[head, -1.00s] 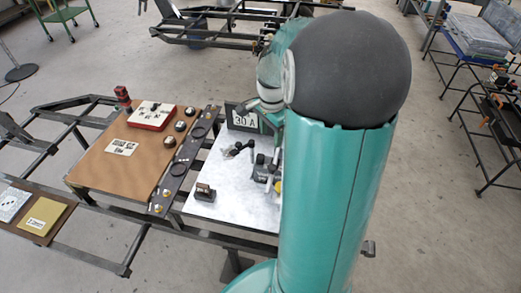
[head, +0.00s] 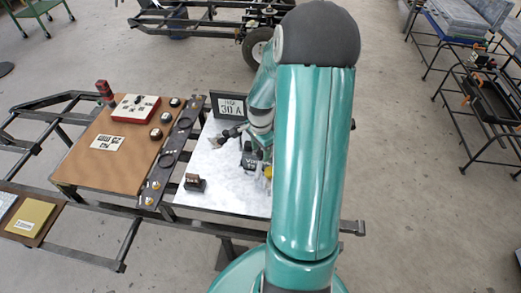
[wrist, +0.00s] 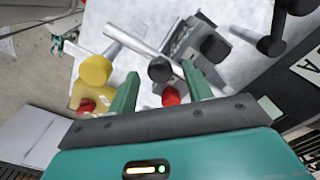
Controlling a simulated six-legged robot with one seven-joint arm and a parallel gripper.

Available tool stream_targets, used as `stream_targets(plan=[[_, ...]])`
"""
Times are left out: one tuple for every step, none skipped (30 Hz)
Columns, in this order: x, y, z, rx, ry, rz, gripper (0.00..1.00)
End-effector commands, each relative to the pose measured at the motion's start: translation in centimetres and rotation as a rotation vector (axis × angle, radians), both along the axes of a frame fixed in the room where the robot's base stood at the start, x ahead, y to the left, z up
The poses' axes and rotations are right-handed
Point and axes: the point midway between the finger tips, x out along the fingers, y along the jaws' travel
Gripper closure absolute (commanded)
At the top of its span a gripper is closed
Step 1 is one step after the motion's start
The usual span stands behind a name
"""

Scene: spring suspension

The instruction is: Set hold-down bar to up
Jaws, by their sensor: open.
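My gripper (wrist: 160,71) is open in the wrist view, its two teal fingers spread above the white plate. A silver bar (wrist: 133,42), likely the hold-down bar, runs diagonally past the fingertips. A black knob (wrist: 160,68) and a red tip (wrist: 171,97) show between the fingers; I cannot tell whether the fingers touch them. A yellow part (wrist: 95,71) with a red end is left of the left finger. In the head view my arm hides the fingers; a black labelled device (head: 251,160) shows beside it on the white plate (head: 225,190).
A "30 A" sign (head: 230,108) stands at the plate's back. A black-handled part (head: 231,134) and a small dark block (head: 194,183) are on the plate. A brown board (head: 105,165) with a red-edged box (head: 136,107) lies left. Bare plate lies in front.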

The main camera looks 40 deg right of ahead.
Motion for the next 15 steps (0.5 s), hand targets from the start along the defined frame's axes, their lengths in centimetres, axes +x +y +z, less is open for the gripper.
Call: stream_targets(plan=[[-0.02, 0.02, -0.37, 0.002, 0.001, 0.0, 0.5], [-0.03, 0.02, -0.49, 0.002, 0.001, 0.0, 0.5], [-0.02, 0.03, -0.59, 0.001, 0.001, 0.0, 0.5], [-0.02, 0.03, -0.63, 0.001, 0.001, 0.0, 0.5], [-0.01, 0.03, -0.64, 0.001, 0.0, 0.0, 0.5], [-0.01, 0.02, -0.64, 0.001, 0.0, 0.0, 0.5], [-0.01, 0.02, -0.64, 0.001, 0.0, 0.0, 0.5], [-0.01, 0.02, -0.63, 0.001, 0.0, 0.0, 0.5], [-0.01, 0.03, -0.62, 0.001, 0.0, 0.0, 0.5], [-0.01, 0.03, -0.62, 0.001, 0.0, 0.0, 0.5], [-0.01, 0.03, -0.62, 0.001, 0.0, 0.0, 0.54], [-0.01, 0.03, -0.61, 0.001, 0.0, 0.0, 0.62], [-0.01, 0.03, -0.61, 0.001, 0.0, 0.0, 0.68], [-0.01, 0.03, -0.61, 0.001, 0.0, 0.0, 0.74], [-0.01, 0.03, -0.6, 0.001, 0.0, 0.0, 0.81]])
